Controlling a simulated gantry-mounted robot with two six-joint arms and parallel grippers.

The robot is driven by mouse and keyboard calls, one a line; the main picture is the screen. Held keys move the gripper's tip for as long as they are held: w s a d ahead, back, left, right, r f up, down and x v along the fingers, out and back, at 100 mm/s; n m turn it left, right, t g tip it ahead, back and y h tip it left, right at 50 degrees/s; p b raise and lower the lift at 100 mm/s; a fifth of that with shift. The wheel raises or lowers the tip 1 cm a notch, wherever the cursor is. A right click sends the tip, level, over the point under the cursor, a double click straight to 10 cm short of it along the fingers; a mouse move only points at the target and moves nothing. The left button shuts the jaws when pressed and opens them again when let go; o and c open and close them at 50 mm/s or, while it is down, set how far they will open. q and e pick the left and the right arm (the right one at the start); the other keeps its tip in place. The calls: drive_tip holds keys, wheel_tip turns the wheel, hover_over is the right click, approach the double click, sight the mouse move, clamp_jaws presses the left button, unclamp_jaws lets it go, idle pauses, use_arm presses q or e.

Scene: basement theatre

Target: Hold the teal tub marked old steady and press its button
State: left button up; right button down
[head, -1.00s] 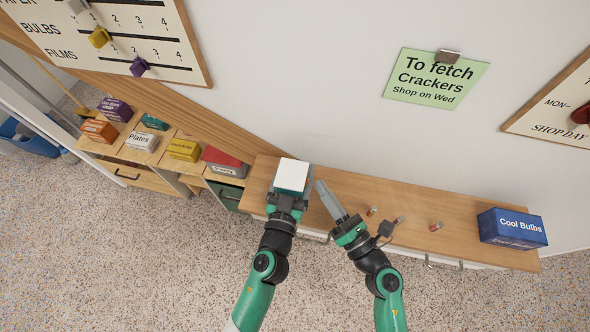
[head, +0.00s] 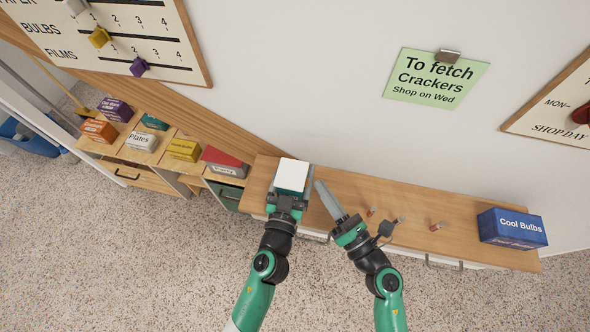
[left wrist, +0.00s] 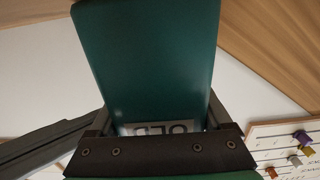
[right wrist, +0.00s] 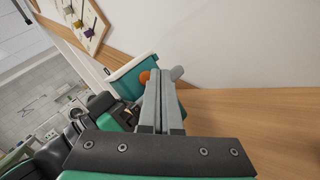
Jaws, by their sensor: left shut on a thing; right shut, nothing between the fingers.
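The teal tub (head: 291,184) with a white top is in my left gripper (head: 288,200), over the left end of the wooden counter. In the left wrist view the teal side of the tub (left wrist: 150,55) fills the middle, with a partly hidden, upside-down "OLD" label (left wrist: 160,128) between the fingers. In the right wrist view the tub (right wrist: 128,75) shows an orange button (right wrist: 144,77) on its side. My right gripper (head: 319,184) is shut and empty. Its tips (right wrist: 160,75) overlap the button's edge in that view; I cannot tell whether they touch it.
Labelled boxes (head: 183,149) stand on a lower shelf at left. A green note (head: 436,78) and slider board (head: 110,35) are on the wall behind.

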idle(0.4)
drive_tip(key=shift+w+a, duration=0.15)
drive_tip(key=shift+a, duration=0.6)
idle(0.3)
drive_tip(key=shift+d, duration=0.75)
drive_tip(key=shift+s+d, duration=0.3)
drive_tip(key=shift+d, duration=0.7)
drive_tip(key=shift+s+d, duration=0.3)
drive_tip(key=shift+d, duration=0.65)
drive_tip(key=shift+s+d, duration=0.3)
drive_tip(key=shift+d, duration=0.7)
